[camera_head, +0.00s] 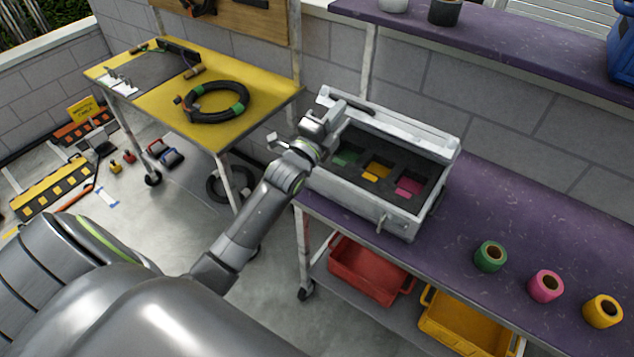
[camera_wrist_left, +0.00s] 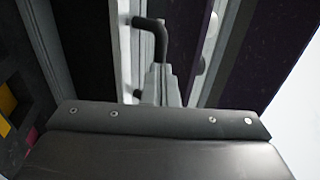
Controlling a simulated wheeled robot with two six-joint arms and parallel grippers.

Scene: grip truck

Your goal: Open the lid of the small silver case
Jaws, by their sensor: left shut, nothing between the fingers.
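The small silver case (camera_head: 372,207) stands on the purple table against the block wall. Its lid (camera_head: 425,140) is raised along the back, with a dark handle (camera_head: 350,106) on its edge. The dark foam inside shows green, yellow and pink-red recesses. My left gripper (camera_head: 330,118) is shut and empty at the left end of the case, close to the raised lid. In the left wrist view its fingers (camera_wrist_left: 163,84) are close below the black handle (camera_wrist_left: 149,23); I cannot tell whether they touch the lid. My right gripper is not in view.
Green (camera_head: 490,256), pink (camera_head: 545,286) and yellow (camera_head: 602,311) tape rolls stand on the purple table (camera_head: 540,220) right of the case. A purple shelf (camera_head: 500,40) hangs above. A yellow table (camera_head: 165,105) with a coiled cable (camera_head: 213,101) is at left. Red and yellow bins sit below.

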